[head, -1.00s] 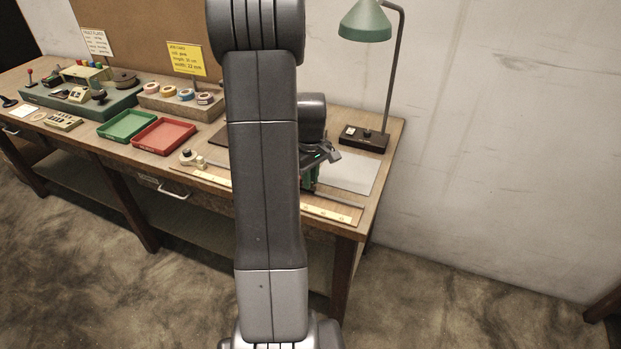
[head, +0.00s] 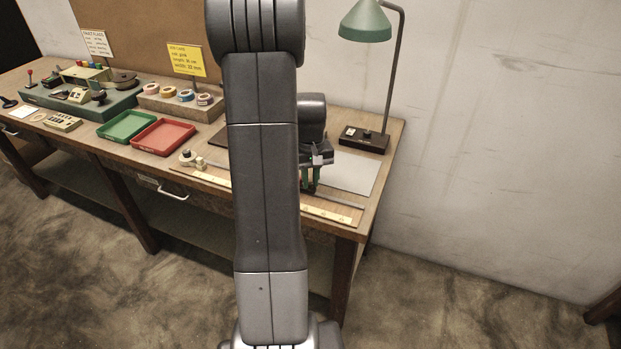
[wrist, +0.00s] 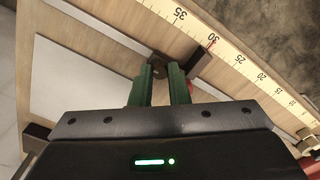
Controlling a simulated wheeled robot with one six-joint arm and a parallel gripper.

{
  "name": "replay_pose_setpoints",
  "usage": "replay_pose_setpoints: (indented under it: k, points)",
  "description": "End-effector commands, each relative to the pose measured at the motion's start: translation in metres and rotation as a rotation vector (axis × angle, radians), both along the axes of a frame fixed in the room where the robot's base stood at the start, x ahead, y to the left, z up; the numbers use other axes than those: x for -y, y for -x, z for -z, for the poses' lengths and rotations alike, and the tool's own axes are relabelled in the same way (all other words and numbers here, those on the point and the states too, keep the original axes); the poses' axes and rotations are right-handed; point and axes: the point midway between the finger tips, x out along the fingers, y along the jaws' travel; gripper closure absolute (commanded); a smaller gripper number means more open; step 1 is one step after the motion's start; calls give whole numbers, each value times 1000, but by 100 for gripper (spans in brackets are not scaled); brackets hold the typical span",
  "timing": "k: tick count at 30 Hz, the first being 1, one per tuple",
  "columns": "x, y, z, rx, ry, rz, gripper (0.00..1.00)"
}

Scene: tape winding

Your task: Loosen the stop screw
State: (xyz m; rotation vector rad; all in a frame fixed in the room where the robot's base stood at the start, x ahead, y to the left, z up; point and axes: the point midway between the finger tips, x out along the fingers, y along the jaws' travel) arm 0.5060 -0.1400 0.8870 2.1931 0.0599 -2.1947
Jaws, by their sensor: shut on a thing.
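In the wrist view my gripper (wrist: 160,78) has its two green fingers close together, shut on the dark stop screw (wrist: 157,66) at their tips. Only part of the screw's dark head shows between and beyond the fingers. The dark stop block (wrist: 199,64) is just to the right of the screw, by the yellow ruler (wrist: 240,63), near the 30 mark. In the head view my gripper (head: 308,182) points down over the right end of the bench, partly behind my arm. The screw cannot be made out there.
A pale plate (head: 352,173) lies on the bench behind my gripper. A green lamp (head: 366,22) stands at the back right. The red tray (head: 163,136), green tray (head: 127,124) and a tape roll (head: 190,158) are to the left. A brass part (wrist: 311,133) is at the wrist view's lower right.

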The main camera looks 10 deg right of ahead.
Motion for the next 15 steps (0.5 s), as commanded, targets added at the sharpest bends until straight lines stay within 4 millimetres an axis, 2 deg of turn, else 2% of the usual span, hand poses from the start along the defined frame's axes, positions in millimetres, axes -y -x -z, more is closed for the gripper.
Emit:
replay_pose_setpoints:
  k: [8, 9, 12, 15]
  points:
    - [0, -1, -1, 3, 2, -1, 100]
    - [0, -1, -1, 3, 2, -1, 83]
    - [0, -1, -1, 3, 1, -1, 63]
    - [0, -1, -1, 2, 1, -1, 63]
